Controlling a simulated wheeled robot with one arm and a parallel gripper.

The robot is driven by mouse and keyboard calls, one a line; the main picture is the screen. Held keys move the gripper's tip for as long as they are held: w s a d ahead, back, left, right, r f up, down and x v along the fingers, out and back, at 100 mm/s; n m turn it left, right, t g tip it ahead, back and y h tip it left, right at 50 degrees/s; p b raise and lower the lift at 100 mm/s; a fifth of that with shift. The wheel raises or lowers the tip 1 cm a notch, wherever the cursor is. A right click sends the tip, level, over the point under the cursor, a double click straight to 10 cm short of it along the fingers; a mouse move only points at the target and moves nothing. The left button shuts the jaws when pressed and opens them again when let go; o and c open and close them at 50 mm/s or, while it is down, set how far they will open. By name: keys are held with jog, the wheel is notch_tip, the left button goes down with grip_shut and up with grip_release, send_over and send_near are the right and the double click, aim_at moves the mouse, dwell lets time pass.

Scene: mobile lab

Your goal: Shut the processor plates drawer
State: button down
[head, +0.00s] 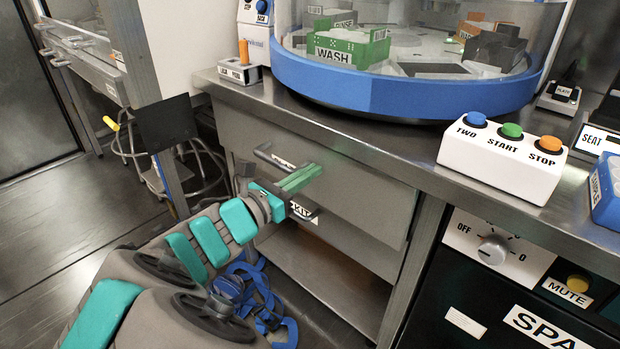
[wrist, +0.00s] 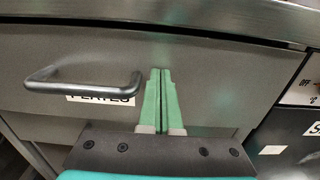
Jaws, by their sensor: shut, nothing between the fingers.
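The processor plates drawer (head: 355,190) is the grey upper drawer under the steel counter. In the wrist view its front (wrist: 220,75) fills most of the picture. Its bar handle (wrist: 85,80) has a white PLATES label (wrist: 100,100) partly hidden behind it. My gripper (head: 314,170) is shut and empty, its green fingers pointing at the drawer front. In the wrist view the fingertips (wrist: 160,73) are just right of the handle, clear of it. They are at or very near the front; I cannot tell if they touch. The front looks close to flush under the counter edge.
A lower KIT label (head: 303,213) shows beside my gripper, with an open shelf (head: 325,285) below. A blue-based round machine (head: 400,90) and a white button box (head: 503,160) stand on the counter (head: 330,125). A dark SPA panel (head: 490,300) is at right.

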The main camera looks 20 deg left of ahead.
aim_at(323, 163)
jog(key=shift+w, duration=0.1)
jog(key=shift+d, duration=0.1)
jog(key=shift+p+x, duration=0.8)
jog(key=shift+x, duration=1.35)
jog(key=shift+r, duration=0.1)
